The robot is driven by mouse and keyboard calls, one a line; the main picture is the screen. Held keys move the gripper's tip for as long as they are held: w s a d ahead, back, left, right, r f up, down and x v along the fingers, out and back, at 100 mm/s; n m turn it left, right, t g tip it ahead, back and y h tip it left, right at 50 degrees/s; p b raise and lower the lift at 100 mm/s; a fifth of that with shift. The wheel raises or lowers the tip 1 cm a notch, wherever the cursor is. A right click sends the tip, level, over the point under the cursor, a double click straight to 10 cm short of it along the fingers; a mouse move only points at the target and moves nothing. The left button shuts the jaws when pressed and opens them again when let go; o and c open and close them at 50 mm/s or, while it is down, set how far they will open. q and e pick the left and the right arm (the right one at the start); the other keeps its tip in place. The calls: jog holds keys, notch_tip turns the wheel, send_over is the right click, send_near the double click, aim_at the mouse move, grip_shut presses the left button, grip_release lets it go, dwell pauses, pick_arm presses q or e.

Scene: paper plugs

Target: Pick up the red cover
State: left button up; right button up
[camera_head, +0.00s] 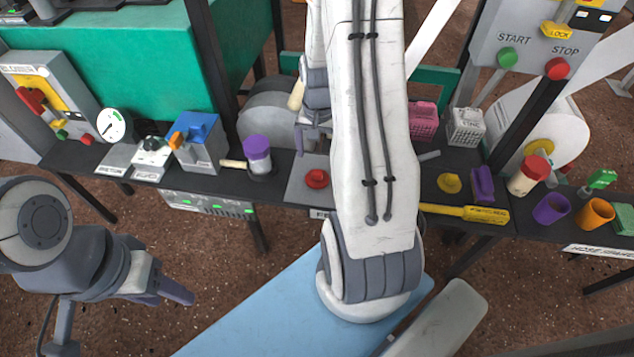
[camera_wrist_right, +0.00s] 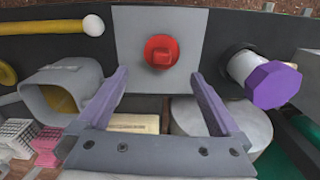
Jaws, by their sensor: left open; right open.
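A round red cover (camera_head: 317,179) sits on a grey square plate on the dark bench, just left of my right forearm. It also shows in the right wrist view (camera_wrist_right: 161,51), upper middle, beyond the fingertips. My right gripper (camera_wrist_right: 163,77) is open and empty, its purple-grey fingers spread either side of the cover's line but apart from it. In the head view the right gripper (camera_head: 312,140) hangs behind the cover, partly hidden by my arm. My left gripper (camera_head: 172,290) is open and empty over the brown floor, left of the blue surface.
A purple-lidded jar (camera_head: 257,154) stands left of the cover. A blue-topped box (camera_head: 198,143) and gauge (camera_head: 111,124) are further left. Right are pink (camera_head: 424,122) and white (camera_head: 466,127) baskets, a red-lidded jar (camera_head: 529,175) and cups. My right arm hides the bench's middle.

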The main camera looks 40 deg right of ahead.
aim_at(317, 171)
notch_tip(317, 171, down, 4)
jog(key=shift+r+b, duration=0.1)
jog(key=shift+b, duration=0.55)
notch_tip(317, 171, down, 5)
jog(key=b, duration=0.3)
jog(key=shift+w+a, duration=0.1)
jog(key=shift+a, duration=0.05)
jog(key=c, duration=1.1)
